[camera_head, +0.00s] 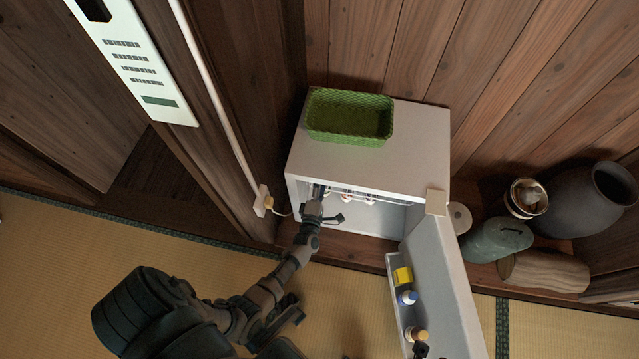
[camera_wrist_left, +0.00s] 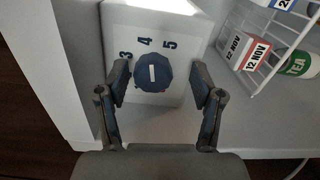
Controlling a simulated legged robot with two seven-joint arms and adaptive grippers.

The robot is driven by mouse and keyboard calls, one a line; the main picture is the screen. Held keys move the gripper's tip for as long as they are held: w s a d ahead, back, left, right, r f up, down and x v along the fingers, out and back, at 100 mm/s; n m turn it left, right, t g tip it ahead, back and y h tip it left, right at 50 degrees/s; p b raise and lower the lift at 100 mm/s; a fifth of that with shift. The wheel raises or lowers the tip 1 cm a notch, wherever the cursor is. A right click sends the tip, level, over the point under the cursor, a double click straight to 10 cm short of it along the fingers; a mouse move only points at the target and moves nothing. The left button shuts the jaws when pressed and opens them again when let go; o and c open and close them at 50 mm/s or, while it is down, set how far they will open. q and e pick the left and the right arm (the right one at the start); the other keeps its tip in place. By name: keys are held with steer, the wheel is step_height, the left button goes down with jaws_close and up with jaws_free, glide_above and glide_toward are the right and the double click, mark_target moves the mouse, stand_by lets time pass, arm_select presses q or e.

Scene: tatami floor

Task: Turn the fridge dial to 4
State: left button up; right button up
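The small white fridge (camera_head: 400,150) stands open against the wooden wall. In the left wrist view, the dark blue round dial (camera_wrist_left: 153,76) sits on a white housing (camera_wrist_left: 187,20), with the numbers 3, 4 and 5 around its far side. A short white line on the dial runs nearly straight up the picture, toward the space between 4 and 5. My left gripper (camera_head: 318,192) reaches into the upper left of the fridge. In the wrist view my left gripper (camera_wrist_left: 160,92) is open, its fingers on either side of the dial, apparently apart from it.
A green basket (camera_head: 348,118) sits on the fridge top. The fridge door (camera_head: 447,285) stands open to the right, with bottles on its shelves. A wire rack (camera_wrist_left: 262,40) with dated cartons is beside the dial housing. Dark jars stand farther right.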

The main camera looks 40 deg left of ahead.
arm_select(q)
steer(key=shift+a+r, duration=0.1)
steer(key=shift+r, duration=0.1)
steer(key=v, duration=1.2)
steer(key=shift+f, duration=0.15)
